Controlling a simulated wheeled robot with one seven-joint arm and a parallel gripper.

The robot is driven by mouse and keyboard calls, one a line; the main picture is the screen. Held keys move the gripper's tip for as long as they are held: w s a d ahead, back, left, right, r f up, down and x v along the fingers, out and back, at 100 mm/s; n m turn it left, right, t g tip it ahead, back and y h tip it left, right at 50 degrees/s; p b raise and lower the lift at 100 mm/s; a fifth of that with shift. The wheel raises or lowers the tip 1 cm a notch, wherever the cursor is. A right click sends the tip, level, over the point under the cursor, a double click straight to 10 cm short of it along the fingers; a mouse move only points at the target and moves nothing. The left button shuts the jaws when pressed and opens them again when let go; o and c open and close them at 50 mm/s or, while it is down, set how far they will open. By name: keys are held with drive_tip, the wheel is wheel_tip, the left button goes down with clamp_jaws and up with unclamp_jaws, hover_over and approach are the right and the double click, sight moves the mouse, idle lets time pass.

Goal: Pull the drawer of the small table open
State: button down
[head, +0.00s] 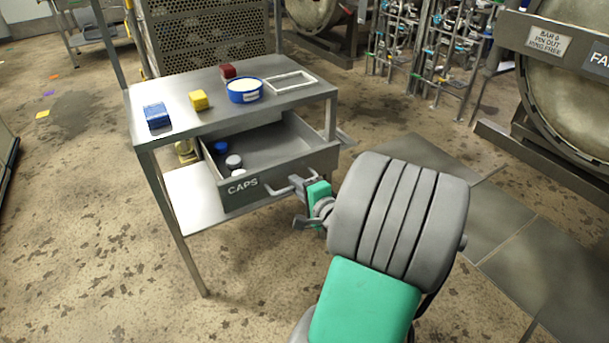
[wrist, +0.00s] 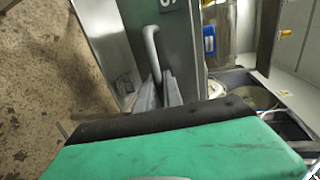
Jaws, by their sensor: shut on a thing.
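The small metal table (head: 180,85) has a grey drawer (head: 230,203) marked CAPS under its top. The drawer stands well out from the table, and its inside shows. A blue cap (head: 221,146) and pale round caps (head: 234,161) lie in it at the left. The bar handle (head: 272,191) runs along the drawer front and also shows in the wrist view (wrist: 150,48). My gripper (head: 299,184) is shut on the right part of the handle. In the wrist view its fingers (wrist: 166,90) meet the bar, partly hidden by the gripper body.
On the tabletop are a blue box (head: 157,115), a yellow block (head: 199,100), a red block (head: 228,71), a blue tub (head: 244,92) and a white frame (head: 290,81). A retort (head: 570,95) stands at the right. The floor before the drawer is clear.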

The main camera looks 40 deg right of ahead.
drive_tip(key=shift+s, duration=0.45)
drive_tip(key=shift+a, duration=0.1)
drive_tip(key=c, duration=1.5)
unclamp_jaws()
drive_tip(key=p+v, duration=0.1)
drive_tip(key=v, duration=0.6)
drive_tip(key=shift+s, duration=0.35)
